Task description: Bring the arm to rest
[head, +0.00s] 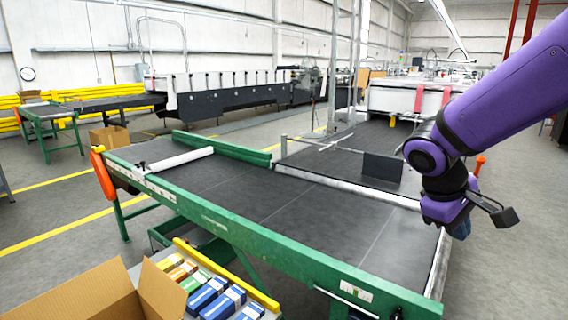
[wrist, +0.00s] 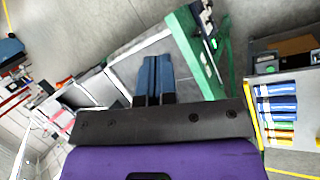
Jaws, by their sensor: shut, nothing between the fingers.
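My purple arm (head: 500,95) reaches in from the right in the head view, bent down at the wrist. My gripper (head: 461,228) hangs at the right end of the green-framed conveyor table, above it in the picture; its fingers are small and partly hidden there. In the wrist view the blue fingers of my gripper (wrist: 154,78) are together with nothing between them. The green-framed table (wrist: 205,60) lies beyond the fingers.
An open cardboard box (head: 100,300) and several coloured cartons (head: 208,295) stand at the front left. A dark upright plate (head: 382,167) stands on the belt behind. Grey floor is free at the right.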

